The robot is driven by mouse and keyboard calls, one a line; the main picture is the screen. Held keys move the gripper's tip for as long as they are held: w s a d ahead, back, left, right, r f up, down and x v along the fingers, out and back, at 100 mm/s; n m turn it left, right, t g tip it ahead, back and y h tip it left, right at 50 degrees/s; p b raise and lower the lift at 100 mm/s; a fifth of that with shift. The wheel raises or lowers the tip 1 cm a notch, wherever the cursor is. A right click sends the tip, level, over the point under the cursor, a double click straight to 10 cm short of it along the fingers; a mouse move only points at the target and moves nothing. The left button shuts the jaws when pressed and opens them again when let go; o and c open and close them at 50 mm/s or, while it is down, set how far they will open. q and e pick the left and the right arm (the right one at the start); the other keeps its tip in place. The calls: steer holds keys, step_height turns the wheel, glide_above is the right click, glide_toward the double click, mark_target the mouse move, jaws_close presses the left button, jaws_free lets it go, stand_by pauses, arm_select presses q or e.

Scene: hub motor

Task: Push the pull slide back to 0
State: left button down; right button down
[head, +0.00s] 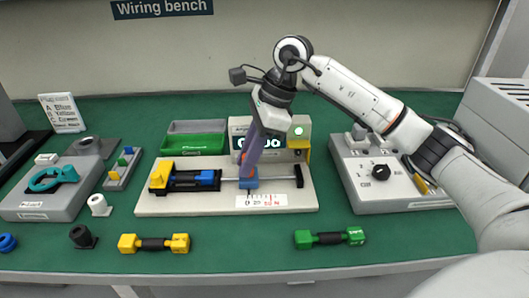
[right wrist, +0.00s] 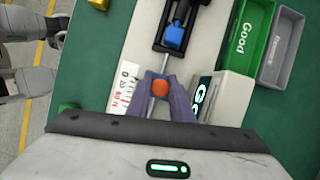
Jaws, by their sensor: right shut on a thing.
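The white printed scale (head: 262,201) lies in front of the knob, which stands near the scale's left, 0 end. The exact reading is too small to tell. A blue connector (head: 208,178) in a black holder is left of the knob. My left gripper is not in view.
A green bin (head: 193,145) and a lit display box (head: 299,131) stand behind the board. A grey control box (head: 375,190) with a black knob is to the right. A yellow-ended part (head: 154,243) and a green-ended part (head: 330,238) lie in front.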

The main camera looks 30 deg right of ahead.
steer(key=shift+w+a, duration=0.15)
steer(key=shift+a, duration=0.2)
steer(key=shift+r, duration=0.1)
steer(key=c, duration=1.6)
jaws_free()
steer(key=shift+w+a, duration=0.1)
steer(key=shift+o, duration=0.2)
steer(key=v, duration=1)
steer(key=shift+p, duration=0.3)
